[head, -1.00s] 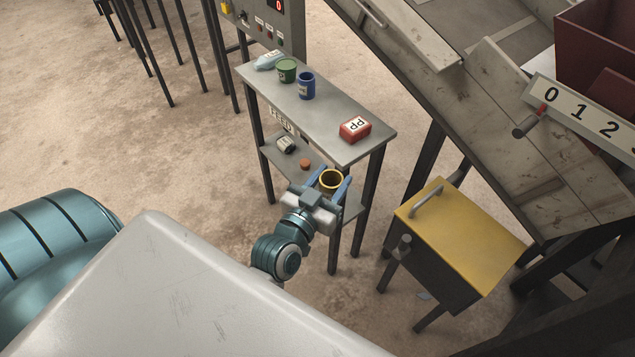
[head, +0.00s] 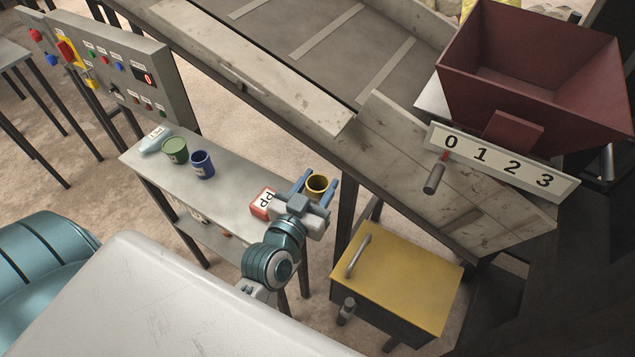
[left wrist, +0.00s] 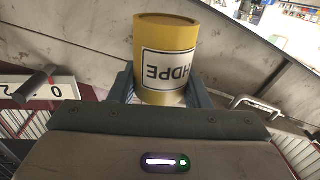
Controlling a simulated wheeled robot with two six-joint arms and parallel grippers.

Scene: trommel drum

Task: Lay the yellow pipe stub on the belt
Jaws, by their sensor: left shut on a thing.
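The yellow pipe stub (head: 318,184) is held between the blue fingers of my left gripper (head: 316,187). In the left wrist view the stub (left wrist: 166,58) stands upright between the fingers, with an upside-down HDPE label. My left gripper is shut on it, beside the right end of the feed table and in front of the conveyor's side wall. The belt (head: 300,45) is a dark, sloping surface with pale cross bars, behind that side wall (head: 250,85). My right gripper is not in view.
A red PP block (head: 263,203), a blue cup (head: 202,165), a green cup (head: 175,150) and a pale bottle (head: 154,140) are on the feed table (head: 225,198). A yellow-topped box (head: 400,285), a red hopper (head: 535,75) and a numbered scale (head: 500,162) are to the right.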

